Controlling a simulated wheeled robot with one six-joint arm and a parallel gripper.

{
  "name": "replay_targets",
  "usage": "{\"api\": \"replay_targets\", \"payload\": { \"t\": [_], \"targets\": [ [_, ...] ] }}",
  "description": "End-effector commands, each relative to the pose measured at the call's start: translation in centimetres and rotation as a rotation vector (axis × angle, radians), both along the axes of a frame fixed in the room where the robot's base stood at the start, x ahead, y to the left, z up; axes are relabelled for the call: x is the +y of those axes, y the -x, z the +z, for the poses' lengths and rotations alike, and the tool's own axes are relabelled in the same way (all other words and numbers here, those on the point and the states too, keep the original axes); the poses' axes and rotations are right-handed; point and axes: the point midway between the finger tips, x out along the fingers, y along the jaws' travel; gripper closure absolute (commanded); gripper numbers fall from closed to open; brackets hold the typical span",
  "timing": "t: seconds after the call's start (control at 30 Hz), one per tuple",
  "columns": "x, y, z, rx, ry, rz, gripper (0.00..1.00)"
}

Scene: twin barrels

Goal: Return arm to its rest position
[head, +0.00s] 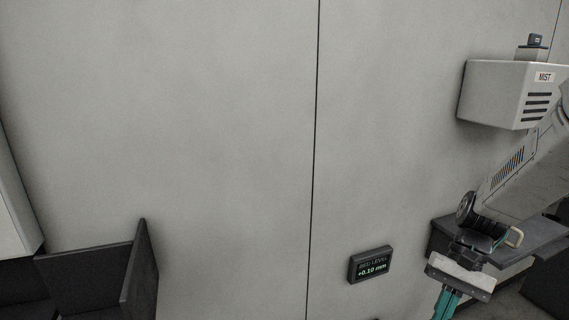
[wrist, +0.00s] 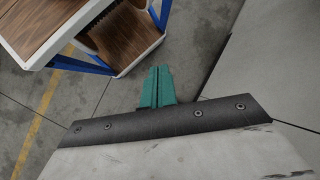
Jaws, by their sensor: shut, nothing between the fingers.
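My gripper (head: 446,303) hangs at the lower right of the head view, at the end of my grey arm, pointing down. Its teal fingers are cut off by the bottom edge there. In the wrist view my gripper (wrist: 158,86) shows both teal fingers together, with nothing between them. They are over bare grey floor, apart from any object.
A wall box marked MIST (head: 490,92) and a dark shelf (head: 515,238) are near my arm. A BED LEVEL display (head: 370,265) is on the wall. A dark open bin (head: 90,275) stands lower left. A wood-topped cart (wrist: 125,38) with blue legs stands on the floor.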

Motion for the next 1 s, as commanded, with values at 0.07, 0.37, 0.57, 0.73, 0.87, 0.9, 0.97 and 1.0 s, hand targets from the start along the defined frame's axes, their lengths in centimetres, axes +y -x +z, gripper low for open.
{"api": "replay_targets", "payload": {
  "t": [0.07, 0.37, 0.57, 0.73, 0.87, 0.9, 0.97, 1.0],
  "targets": [
    [0.4, 1.7, 2.2, -0.051, 0.051, 0.067, 1.0],
    [1.1, 7.7, 8.0, -0.24, 0.234, 0.283, 1.0],
    [1.7, 11.1, 10.8, -0.397, 0.329, 0.383, 1.0],
    [2.8, 12.6, 12.9, -0.532, 0.36, 0.42, 1.0],
    [3.1, 13.0, 14.2, -0.602, 0.369, 0.435, 1.0],
    [3.2, 13.1, 14.4, -0.614, 0.371, 0.439, 1.0],
    [3.4, 13.2, 14.6, -0.624, 0.371, 0.445, 1.0],
    [3.5, 13.2, 14.5, -0.624, 0.369, 0.45, 1.0]
  ]
}}
